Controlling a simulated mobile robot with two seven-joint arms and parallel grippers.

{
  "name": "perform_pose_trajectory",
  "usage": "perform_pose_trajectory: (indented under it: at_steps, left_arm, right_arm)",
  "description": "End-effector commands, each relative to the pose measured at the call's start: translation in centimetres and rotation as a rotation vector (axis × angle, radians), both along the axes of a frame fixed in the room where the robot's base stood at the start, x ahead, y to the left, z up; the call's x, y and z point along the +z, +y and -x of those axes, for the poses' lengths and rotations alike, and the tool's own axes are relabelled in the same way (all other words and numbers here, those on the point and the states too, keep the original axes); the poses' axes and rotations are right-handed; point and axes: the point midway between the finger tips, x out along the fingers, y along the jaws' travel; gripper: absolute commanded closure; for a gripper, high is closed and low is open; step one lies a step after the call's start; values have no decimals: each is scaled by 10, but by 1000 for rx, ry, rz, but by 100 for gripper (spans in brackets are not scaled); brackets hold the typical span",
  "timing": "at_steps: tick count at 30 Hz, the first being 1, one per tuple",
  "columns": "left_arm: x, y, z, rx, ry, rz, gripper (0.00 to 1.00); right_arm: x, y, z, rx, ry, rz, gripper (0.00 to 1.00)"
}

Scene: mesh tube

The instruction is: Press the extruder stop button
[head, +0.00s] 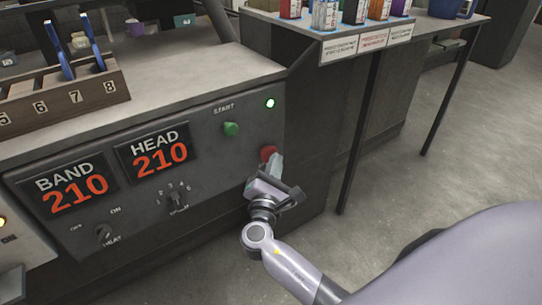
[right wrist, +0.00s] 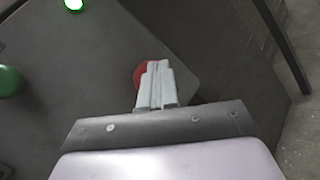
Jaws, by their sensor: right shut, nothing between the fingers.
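The red stop button (head: 267,152) is on the right part of the grey control panel, below the green START button (head: 231,129). My right gripper (head: 276,160) is shut and empty, with its fingertips right at the red button. In the right wrist view the shut fingers (right wrist: 156,70) cover much of the red button (right wrist: 140,74), and red shows at their left side. I cannot tell whether the tips touch it or whether it is pushed in. My left gripper is not in view.
A lit green lamp (head: 270,103) is at the panel's upper right. BAND and HEAD displays (head: 153,150) both read 210. Knobs (head: 177,198) sit below them. A numbered wooden rack (head: 75,103) stands on top. A shelf with bottles (head: 400,27) is at back right. Floor at right is clear.

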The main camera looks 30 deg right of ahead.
Motion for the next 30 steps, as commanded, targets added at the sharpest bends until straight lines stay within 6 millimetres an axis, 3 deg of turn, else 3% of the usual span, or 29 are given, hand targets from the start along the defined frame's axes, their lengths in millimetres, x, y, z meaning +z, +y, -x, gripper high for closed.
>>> perform_pose_trajectory:
  at_steps: [30]
  left_arm:
    - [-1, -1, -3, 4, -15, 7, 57]
  right_arm:
    - [0, 1, -11, 1, -1, 0, 100]
